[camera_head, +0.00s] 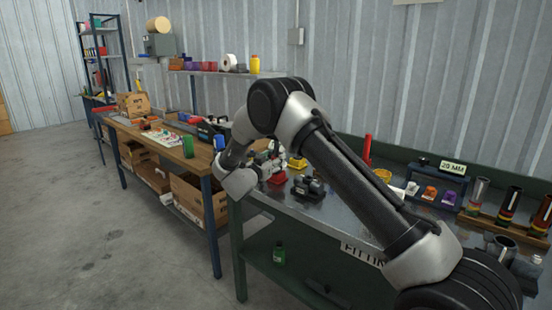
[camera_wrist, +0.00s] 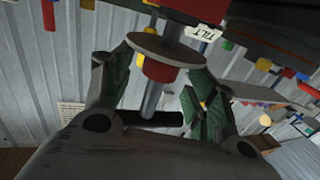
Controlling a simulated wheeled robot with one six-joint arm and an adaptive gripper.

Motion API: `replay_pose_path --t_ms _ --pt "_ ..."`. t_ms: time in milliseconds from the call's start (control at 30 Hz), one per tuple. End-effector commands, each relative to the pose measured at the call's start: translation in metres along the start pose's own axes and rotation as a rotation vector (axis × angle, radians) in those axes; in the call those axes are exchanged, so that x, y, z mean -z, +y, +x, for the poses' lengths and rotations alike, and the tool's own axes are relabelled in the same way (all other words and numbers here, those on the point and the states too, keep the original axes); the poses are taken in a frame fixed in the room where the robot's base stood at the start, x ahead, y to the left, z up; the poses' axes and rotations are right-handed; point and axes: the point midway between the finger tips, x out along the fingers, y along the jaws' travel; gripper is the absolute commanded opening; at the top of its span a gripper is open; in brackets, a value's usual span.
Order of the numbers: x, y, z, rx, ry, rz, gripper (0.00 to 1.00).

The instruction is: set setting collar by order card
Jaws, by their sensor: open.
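My gripper (camera_head: 266,169) is over the near-left part of the fittings bench (camera_head: 330,205), partly hidden by my own arm. In the wrist view my gripper (camera_wrist: 160,78) is open, with a green-padded finger on each side. Between the fingers is a metal rod (camera_wrist: 151,100) with a red collar-like piece (camera_wrist: 160,69) beside a pale round disc (camera_wrist: 165,50). I cannot tell whether the fingers touch them. A dark crossbar (camera_wrist: 152,118) is at the rod's end. A card reading "20 MM" (camera_head: 452,167) stands at the back of the bench; a "TILT" label (camera_wrist: 207,33) shows in the wrist view.
A dark fixture (camera_head: 308,187) is right of my gripper. A wooden bench (camera_head: 165,150) with boxes stands left. Floor at left is clear.

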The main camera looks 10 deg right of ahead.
Motion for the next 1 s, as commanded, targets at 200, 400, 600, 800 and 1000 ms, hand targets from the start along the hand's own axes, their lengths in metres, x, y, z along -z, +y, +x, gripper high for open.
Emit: replay_pose_path --t_ms 200,400,600,800,1000 --pt "0.001 0.0 0.024 0.0 0.0 0.001 0.58" --pt "0.001 0.0 0.028 0.001 0.001 0.001 0.58" --pt "0.001 0.0 0.027 0.001 0.0 0.001 0.39" --pt "0.001 0.0 0.027 0.001 0.0 0.001 0.11" --pt "0.001 0.0 0.027 0.014 0.001 0.0 0.11"
